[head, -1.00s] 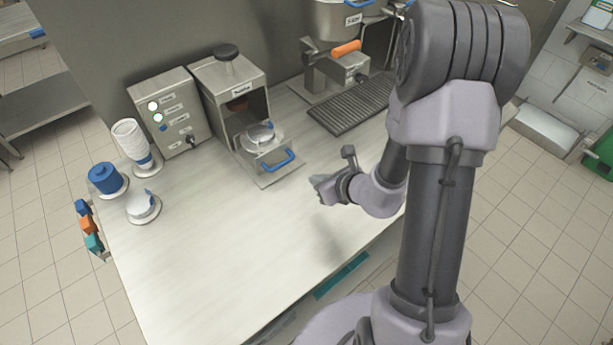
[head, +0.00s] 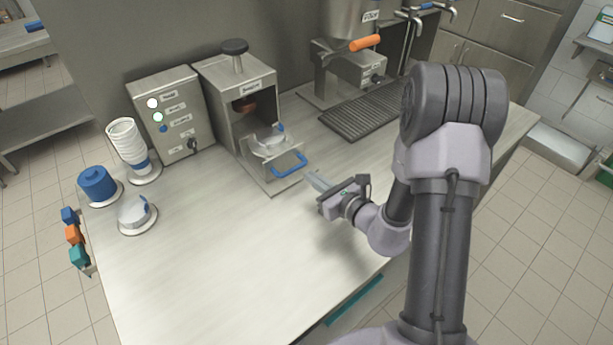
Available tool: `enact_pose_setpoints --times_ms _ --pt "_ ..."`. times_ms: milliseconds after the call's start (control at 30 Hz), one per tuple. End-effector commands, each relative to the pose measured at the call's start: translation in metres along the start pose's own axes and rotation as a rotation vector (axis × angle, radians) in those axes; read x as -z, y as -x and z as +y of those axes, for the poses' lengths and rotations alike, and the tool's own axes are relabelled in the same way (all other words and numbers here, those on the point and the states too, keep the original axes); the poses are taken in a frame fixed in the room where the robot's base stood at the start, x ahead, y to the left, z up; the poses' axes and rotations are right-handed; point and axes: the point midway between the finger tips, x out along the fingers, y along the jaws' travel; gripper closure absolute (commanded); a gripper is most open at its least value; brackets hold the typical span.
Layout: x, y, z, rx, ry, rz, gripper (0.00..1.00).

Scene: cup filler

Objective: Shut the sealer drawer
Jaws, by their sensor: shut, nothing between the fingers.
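The sealer (head: 237,88) is a steel box with a dark knob on top, standing against the back wall. Its drawer (head: 284,158) is pulled out at the front, with a blue handle (head: 291,167) on its front edge. A pale round item with a blue tab (head: 268,146) sits in the drawer. My gripper (head: 312,180) is shut and empty. It is just to the right of and in front of the blue handle, pointing toward it, and appears apart from it.
A control box (head: 172,117) with lit buttons stands left of the sealer. A cup stack (head: 126,139), a blue container (head: 97,184) and a white lidded item (head: 133,210) are at the left. A dark drip grate (head: 368,107) lies at the right. The front worktop is clear.

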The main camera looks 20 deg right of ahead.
Motion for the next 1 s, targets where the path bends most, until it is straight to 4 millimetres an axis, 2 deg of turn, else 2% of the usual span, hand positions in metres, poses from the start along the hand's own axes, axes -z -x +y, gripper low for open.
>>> enact_pose_setpoints --times_ms 100,233,667,900,1000 --pt "0.002 -0.02 0.0 -0.001 0.002 -0.002 1.0" --pt "0.001 -0.032 0.0 0.0 0.001 -0.001 1.0" --pt "-0.001 -0.039 0.0 0.0 0.001 0.0 1.0" --pt "-0.011 -0.075 0.0 -0.001 0.002 -0.001 1.0" --pt "-0.011 -0.083 0.0 0.001 0.001 0.0 1.0"
